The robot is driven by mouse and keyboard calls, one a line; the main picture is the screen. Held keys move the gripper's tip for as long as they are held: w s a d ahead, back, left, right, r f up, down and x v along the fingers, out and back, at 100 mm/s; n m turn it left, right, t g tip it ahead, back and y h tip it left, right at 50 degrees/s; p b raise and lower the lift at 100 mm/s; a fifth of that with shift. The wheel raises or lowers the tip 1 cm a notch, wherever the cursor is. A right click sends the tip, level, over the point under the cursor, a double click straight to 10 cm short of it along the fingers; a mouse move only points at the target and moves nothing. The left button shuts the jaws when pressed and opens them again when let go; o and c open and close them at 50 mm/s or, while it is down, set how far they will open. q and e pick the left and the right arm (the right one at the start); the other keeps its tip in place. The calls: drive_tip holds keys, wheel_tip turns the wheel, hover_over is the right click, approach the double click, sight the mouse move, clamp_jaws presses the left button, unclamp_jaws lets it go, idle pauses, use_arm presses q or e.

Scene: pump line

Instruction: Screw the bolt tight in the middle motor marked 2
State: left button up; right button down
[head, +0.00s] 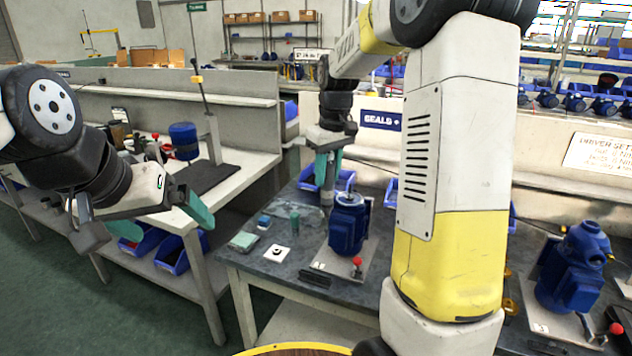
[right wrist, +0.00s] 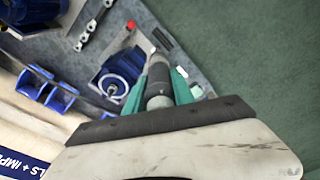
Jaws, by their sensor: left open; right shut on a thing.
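My right gripper (head: 326,168) points down above the far left part of the dark bench. It is shut on a dark grey cylindrical tool, whose shaft (right wrist: 160,80) shows between the teal fingers in the right wrist view. A blue motor (head: 347,228) stands on a plate just right of and below that gripper; a blue motor also shows beside the tool in the right wrist view (right wrist: 118,82). Another blue motor (head: 572,268) stands at the right. I cannot read which is marked 2, and no bolt can be made out. My left gripper (head: 165,222) is open and empty, away from the motors.
My right arm hides the bench's middle. Blue bins (head: 334,180) stand behind. A second bench (head: 240,165) with a stand is at the left.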

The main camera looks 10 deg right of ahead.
drive_tip(key=shift+r, duration=6.55)
drive_tip(key=shift+d, duration=0.1)
